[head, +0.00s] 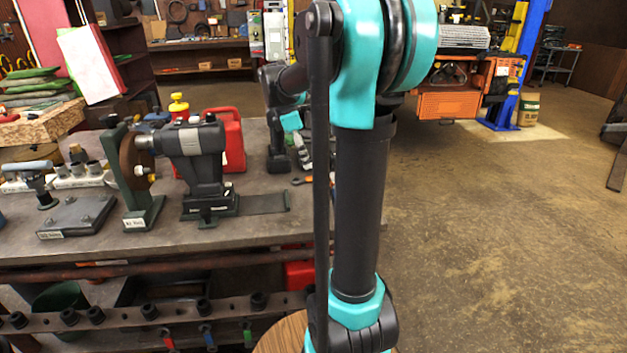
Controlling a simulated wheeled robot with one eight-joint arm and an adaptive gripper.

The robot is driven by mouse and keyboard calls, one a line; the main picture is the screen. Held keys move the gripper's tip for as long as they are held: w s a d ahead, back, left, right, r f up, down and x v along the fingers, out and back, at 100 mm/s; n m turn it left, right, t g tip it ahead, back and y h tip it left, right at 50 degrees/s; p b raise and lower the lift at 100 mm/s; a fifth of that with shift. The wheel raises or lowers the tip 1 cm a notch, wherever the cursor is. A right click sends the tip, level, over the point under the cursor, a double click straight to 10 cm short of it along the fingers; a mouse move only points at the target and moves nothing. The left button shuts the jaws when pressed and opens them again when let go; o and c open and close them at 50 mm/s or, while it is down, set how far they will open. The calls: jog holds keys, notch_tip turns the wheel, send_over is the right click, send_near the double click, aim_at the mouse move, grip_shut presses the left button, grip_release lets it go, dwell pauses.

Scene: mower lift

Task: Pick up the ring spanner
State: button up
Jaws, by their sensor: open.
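My gripper (303,158) hangs over the back right part of the workbench, small and partly hidden behind my own arm. I see no object held in it. A small dark ring-shaped end (298,181) with an orange-brown part beside it lies on the bench top just below my gripper. It looks like the ring spanner, but the rest of it is hidden behind my arm. I cannot tell whether the fingers touch it.
The workbench (250,233) carries a black machine on a green base (195,150), a red canister (229,138) and a flat dark plate block (75,215). A rail with several dark knobs (150,312) runs below the front edge. Open floor (490,240) lies to the right.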

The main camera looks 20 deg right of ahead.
aim_at(312, 177)
jog(key=shift+x, duration=3.2)
jog(key=shift+c, duration=0.6)
grip_shut()
